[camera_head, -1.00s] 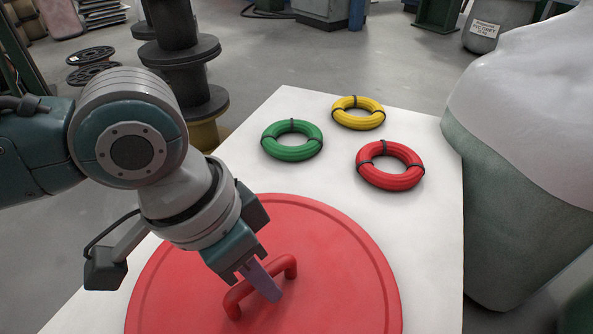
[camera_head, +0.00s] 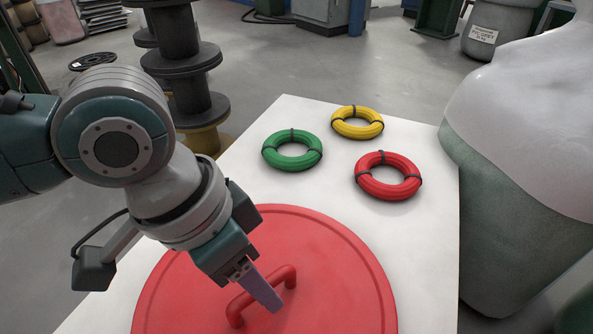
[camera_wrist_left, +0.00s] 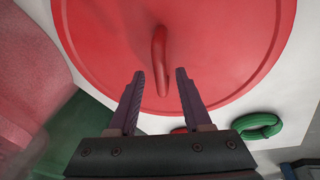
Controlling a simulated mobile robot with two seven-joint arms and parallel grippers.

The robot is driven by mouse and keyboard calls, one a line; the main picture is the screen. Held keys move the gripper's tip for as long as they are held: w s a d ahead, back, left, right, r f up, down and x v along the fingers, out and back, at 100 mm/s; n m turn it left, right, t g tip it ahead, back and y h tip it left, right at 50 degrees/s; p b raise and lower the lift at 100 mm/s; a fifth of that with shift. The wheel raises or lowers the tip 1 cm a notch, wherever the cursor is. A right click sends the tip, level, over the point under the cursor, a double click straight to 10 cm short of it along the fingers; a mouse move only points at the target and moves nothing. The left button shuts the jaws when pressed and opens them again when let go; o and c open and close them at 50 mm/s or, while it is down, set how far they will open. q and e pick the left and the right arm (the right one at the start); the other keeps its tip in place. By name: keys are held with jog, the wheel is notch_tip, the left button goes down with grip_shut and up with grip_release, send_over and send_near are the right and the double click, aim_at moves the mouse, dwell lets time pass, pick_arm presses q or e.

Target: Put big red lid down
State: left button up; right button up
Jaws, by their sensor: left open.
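The big red lid (camera_head: 340,255) is a wide round disc lying flat on the white table (camera_head: 425,250), its lower edge cut off by the head view. It also fills much of the left wrist view (camera_wrist_left: 225,40). Its raised bar handle (camera_head: 283,277) sits in the middle. My left gripper (camera_head: 268,298) is open at the handle. In the left wrist view its two fingers (camera_wrist_left: 160,85) stand apart, with the handle (camera_wrist_left: 158,50) running up from the gap between their tips. I cannot tell whether a finger touches it. My right gripper is not in view.
A green ring (camera_head: 270,153), a yellow ring (camera_head: 345,128) and a red ring (camera_head: 373,187) lie beyond the lid on the table. Dark stacked spools (camera_head: 185,65) stand on the floor behind left. A large grey-green form (camera_head: 520,220) stands close at the right.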

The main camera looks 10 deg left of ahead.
pick_arm(q)
jog(key=p+v, duration=0.6)
jog(key=v, duration=0.4)
jog(key=r+n+t+h, duration=0.1)
jog(key=r+t, duration=0.1)
send_over(259, 331)
jog(key=s, duration=0.2)
jog(key=s+a+n+y, duration=0.3)
jog(key=s+a, duration=0.3)
jog(key=a, duration=0.3)
jog(key=shift+s+a+f+n+y, duration=0.2)
jog(key=shift+s+a+n+y, duration=0.2)
jog(key=shift+n, duration=0.3)
